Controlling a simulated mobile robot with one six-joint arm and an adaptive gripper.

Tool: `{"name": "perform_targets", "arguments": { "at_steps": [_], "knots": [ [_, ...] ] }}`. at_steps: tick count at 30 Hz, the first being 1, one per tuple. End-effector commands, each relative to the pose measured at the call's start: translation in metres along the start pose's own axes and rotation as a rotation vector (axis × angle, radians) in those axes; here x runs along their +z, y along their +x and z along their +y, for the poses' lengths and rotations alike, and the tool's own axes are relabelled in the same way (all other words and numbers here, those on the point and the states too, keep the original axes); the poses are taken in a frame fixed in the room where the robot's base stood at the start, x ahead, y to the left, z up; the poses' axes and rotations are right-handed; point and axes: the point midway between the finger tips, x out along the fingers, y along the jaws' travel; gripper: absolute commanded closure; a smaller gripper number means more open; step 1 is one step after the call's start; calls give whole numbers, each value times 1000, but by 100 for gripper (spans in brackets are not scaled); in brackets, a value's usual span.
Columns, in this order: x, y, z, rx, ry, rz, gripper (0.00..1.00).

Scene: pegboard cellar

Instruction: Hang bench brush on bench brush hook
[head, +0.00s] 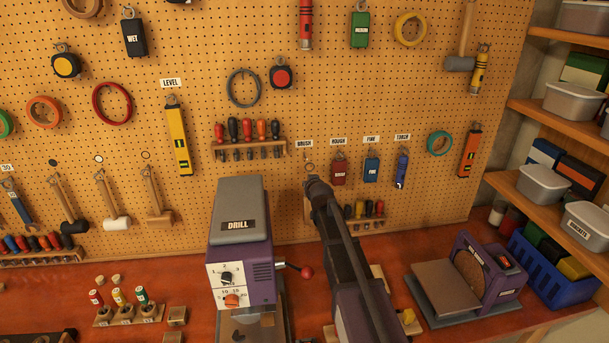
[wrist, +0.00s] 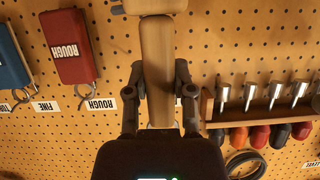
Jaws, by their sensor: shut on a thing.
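In the wrist view, whose picture is upside down, my gripper (wrist: 160,92) is shut on the pale wooden handle of the bench brush (wrist: 157,60). A wider wooden part of the brush shows at the top edge; its bristles are out of view. In the head view my gripper (head: 317,184) is in front of the pegboard, below the BRUSH label (head: 305,143). A small ring, the bench brush hook (head: 309,167), shows just under that label. My arm hides most of the brush there. I cannot tell whether the brush touches the hook.
A red ROUGH block (head: 339,172), a blue FINE block (head: 371,170) and a torch (head: 401,171) hang right of the hook. A screwdriver rack (head: 249,147) is at its left. The drill (head: 240,225) stands left of my arm, the disc sander (head: 470,275) right.

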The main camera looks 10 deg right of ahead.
Motion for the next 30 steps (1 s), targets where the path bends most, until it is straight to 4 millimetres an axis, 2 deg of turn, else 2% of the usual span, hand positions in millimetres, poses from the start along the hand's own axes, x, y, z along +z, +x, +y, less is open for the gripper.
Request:
{"name": "perform_targets", "arguments": {
  "at_steps": [1,6,21,30],
  "knots": [
    [-6,13,0,0,0,0,100],
    [-13,31,-1,-1,0,0,100],
    [-15,36,-2,-2,0,0,100],
    [-28,68,-3,-2,0,0,100]
  ]
}}
